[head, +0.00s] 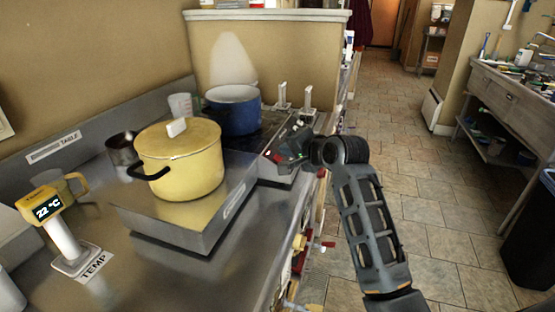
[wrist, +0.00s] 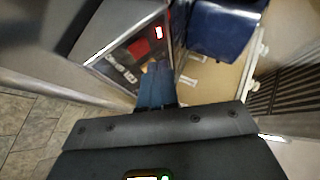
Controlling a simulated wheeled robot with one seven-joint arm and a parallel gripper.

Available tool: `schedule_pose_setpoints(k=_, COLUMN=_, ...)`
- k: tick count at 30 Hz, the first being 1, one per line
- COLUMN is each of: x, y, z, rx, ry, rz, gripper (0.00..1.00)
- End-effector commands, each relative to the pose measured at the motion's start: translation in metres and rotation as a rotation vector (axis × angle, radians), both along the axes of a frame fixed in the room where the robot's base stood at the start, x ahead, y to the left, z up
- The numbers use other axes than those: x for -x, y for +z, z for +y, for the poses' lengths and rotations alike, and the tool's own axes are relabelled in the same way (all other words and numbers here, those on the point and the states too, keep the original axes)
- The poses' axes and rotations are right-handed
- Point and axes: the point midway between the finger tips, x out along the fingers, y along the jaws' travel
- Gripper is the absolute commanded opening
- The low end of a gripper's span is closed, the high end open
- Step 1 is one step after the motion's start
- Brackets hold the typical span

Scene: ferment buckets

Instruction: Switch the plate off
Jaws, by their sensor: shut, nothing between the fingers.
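A yellow lidded pot (head: 182,165) stands on a steel block (head: 190,228) to the left. A thermometer (head: 62,235) reading 22 °C stands at the front left. Two upright taps or handles (head: 307,103) rise right of the plate. Tiled floor (head: 415,165) is open to the right.

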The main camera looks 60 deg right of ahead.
Motion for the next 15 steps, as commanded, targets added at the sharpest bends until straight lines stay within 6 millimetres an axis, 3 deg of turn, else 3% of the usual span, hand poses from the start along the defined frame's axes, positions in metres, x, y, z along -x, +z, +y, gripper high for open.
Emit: schedule_pose_setpoints(k=15, x=-0.0040, y=-0.0073, z=0.0014, rx=0.000, ry=0.000, rz=0.000, gripper=0.00)
